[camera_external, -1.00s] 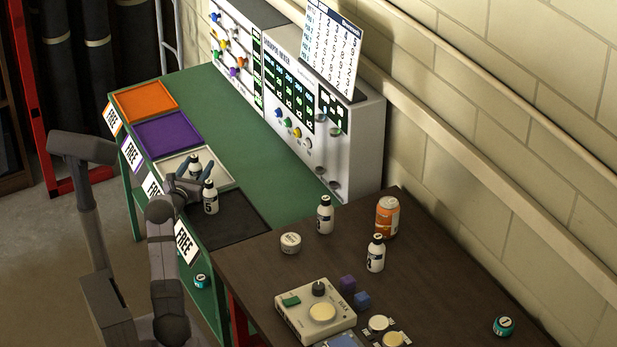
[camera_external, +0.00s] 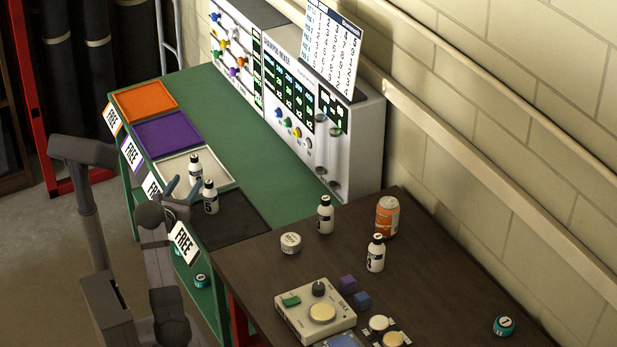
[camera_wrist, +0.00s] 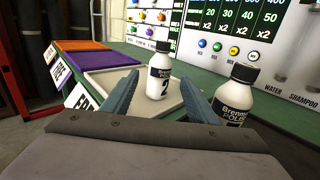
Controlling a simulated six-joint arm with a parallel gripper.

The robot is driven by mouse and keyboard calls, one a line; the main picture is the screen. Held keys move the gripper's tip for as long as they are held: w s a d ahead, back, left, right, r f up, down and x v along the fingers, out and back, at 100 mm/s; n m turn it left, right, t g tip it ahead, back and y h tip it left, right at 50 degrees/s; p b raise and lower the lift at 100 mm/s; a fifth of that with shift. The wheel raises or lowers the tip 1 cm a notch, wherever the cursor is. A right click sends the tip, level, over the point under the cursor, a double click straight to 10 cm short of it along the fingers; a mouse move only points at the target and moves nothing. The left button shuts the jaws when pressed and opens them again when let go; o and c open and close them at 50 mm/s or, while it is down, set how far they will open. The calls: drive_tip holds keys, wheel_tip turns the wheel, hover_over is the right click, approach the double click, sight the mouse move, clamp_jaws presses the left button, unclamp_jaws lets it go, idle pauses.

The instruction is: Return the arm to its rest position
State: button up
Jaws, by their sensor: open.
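My gripper (camera_external: 177,194) is open and empty at the front edge of the green bench, beside the white tray and the black tray. In the wrist view its two blue-grey fingers (camera_wrist: 165,98) stand apart with nothing held between them. One white bottle with a black cap (camera_external: 195,170) stands upright on the white tray; it shows beyond the fingers in the wrist view (camera_wrist: 160,82). A second such bottle (camera_external: 210,197), labelled polish, stands upright at the black tray's back left, close to my gripper. It is right of the right finger in the wrist view (camera_wrist: 236,97).
An orange tray (camera_external: 146,100) and a purple tray (camera_external: 165,135) are empty. A black tray (camera_external: 240,226) lies nearest the brown table (camera_external: 420,250). The table holds two more bottles, an orange can (camera_external: 387,216) and a scale-like device (camera_external: 315,311). A control panel (camera_external: 300,110) stands behind.

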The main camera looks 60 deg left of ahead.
idle(0.3)
